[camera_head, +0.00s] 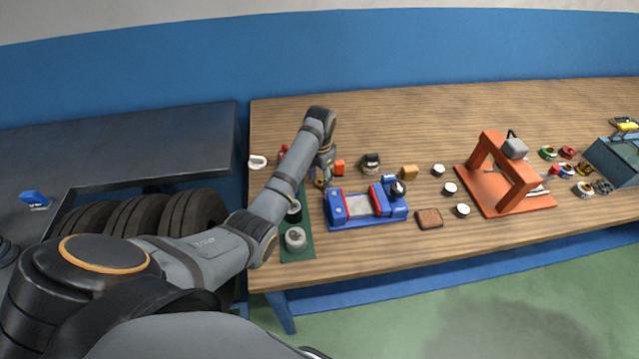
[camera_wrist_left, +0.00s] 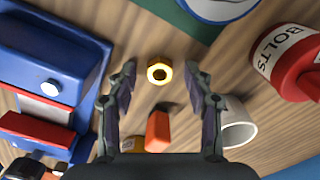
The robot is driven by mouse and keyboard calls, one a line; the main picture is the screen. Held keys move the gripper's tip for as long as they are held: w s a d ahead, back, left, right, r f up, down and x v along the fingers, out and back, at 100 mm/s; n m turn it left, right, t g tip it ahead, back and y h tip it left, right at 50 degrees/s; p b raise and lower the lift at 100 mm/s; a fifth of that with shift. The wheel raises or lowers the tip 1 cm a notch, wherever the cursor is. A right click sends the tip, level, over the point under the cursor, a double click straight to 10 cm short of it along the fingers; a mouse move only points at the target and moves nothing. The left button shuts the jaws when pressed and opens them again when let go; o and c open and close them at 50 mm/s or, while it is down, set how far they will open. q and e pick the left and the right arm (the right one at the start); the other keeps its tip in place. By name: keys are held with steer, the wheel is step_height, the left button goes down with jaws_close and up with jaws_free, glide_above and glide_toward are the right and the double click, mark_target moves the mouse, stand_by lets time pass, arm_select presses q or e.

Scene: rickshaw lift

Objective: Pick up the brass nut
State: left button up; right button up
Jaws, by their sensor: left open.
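The brass nut (camera_wrist_left: 159,72) lies flat on the wooden table in the left wrist view, its hole facing up. My left gripper (camera_wrist_left: 160,85) is open, with one finger on either side of the nut in the picture and nothing between them in contact. In the head view the nut (camera_head: 320,183) is a small gold spot just below the left gripper (camera_head: 326,178), beside the blue vise. My right gripper is not in view.
The blue and red vise (camera_head: 365,205) stands close to the right of the nut. A red bolts container (camera_wrist_left: 292,62), an orange block (camera_wrist_left: 158,131) and a white cup-like piece (camera_wrist_left: 238,122) are nearby. A green mat (camera_head: 297,249) and an orange press (camera_head: 505,175) also occupy the table.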

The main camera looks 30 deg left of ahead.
mark_target(320, 184)
arm_select(q)
jaws_close()
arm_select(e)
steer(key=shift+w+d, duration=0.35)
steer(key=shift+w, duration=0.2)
arm_select(q)
steer(key=shift+r, duration=0.6)
steer(key=r, duration=0.3)
steer(key=shift+s+d, duration=0.25)
steer(key=shift+s, duration=0.1)
steer(key=s+d+r+p, duration=0.7)
steer(key=s+r+p, duration=0.1)
steer(key=s+p, duration=0.3)
steer(key=shift+r+p, duration=0.4)
steer(key=shift+p, duration=0.15)
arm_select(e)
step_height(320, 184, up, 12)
arm_select(q)
steer(key=shift+s+f, duration=0.1)
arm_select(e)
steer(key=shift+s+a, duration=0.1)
